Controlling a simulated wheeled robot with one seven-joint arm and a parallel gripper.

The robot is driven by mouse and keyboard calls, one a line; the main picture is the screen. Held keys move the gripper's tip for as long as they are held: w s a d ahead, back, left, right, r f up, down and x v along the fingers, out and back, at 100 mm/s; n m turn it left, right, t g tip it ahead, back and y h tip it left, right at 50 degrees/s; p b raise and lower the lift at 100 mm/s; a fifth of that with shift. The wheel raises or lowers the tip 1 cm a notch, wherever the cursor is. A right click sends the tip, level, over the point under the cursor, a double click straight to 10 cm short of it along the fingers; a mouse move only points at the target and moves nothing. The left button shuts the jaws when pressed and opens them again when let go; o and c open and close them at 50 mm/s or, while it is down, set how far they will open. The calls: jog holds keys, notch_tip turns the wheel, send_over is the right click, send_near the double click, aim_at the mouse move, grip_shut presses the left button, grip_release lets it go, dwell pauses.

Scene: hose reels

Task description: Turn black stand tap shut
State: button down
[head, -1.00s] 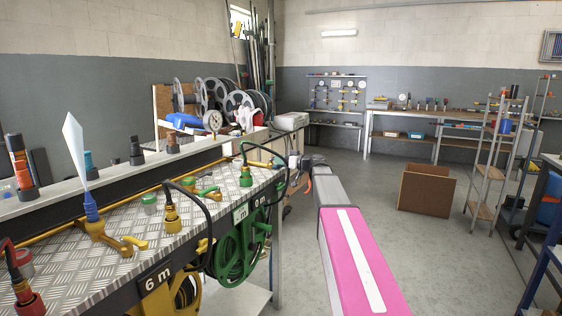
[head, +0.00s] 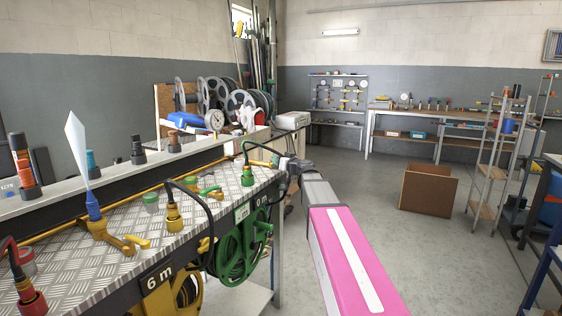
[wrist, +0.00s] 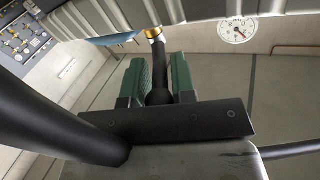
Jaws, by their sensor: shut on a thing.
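In the wrist view, my gripper (wrist: 159,78) has its two green pads closed on a dark handle-like part of the black stand tap (wrist: 158,96). A gold collar and pale metal piece show at the far end of this dark part. In the head view, my pink and grey arm reaches forward to the far right end of the metal-topped bench. There the wrist hides the fingertips and most of the tap, so the handle's angle cannot be told from that view.
The bench (head: 190,222) carries a yellow tap with a blue fitting (head: 98,229), green fittings and several black hoses. A green reel (head: 240,250) hangs below its edge. A thick black hose (wrist: 50,105) passes close by my gripper. Open floor lies to the right, with a cardboard box (head: 428,189).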

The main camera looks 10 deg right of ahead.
jog(key=shift+s+a+m+t+h, duration=0.15)
jog(key=shift+a+m+t+h, duration=0.15)
jog(key=shift+m+h, duration=0.45)
jog(key=shift+s+a+m+t+h, duration=0.15)
jog(key=shift+m+t+h, duration=0.3)
jog(key=shift+h, duration=0.6)
jog(key=shift+w+a, duration=0.1)
jog(key=c, duration=1.1)
grip_release()
jog(key=v, duration=1)
jog(key=shift+s, duration=0.4)
jog(key=shift+c, duration=0.3)
